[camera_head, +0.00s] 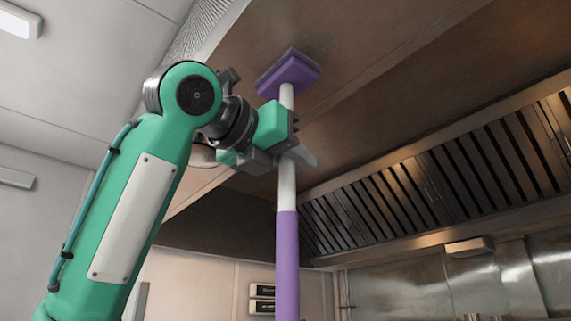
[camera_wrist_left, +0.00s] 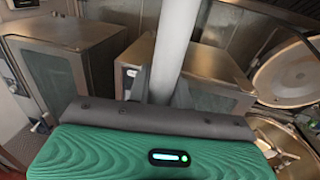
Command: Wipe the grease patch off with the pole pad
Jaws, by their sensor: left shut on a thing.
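The pole pad is a purple block (camera_head: 288,72) at the top of a pole with a white upper part (camera_head: 287,190) and a purple lower grip (camera_head: 287,265). The pole stands nearly upright. My left gripper (camera_head: 288,153) is shut on the white part, below the pad. In the left wrist view the white pole (camera_wrist_left: 173,50) rises past the grey jaw. The pad is up at the brown hood surface (camera_head: 375,45); I cannot tell if it touches. A faint darker area shows beside the pad, but I cannot clearly make out the grease patch. My right gripper is not in view.
Slatted hood filters (camera_head: 400,195) run along the right. A ceiling lamp (camera_head: 18,20) is at upper left. In the left wrist view, steel cabinets (camera_wrist_left: 65,75) stand behind the gripper, and a round lid (camera_wrist_left: 290,75) and open kettle (camera_wrist_left: 285,145) are at right.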

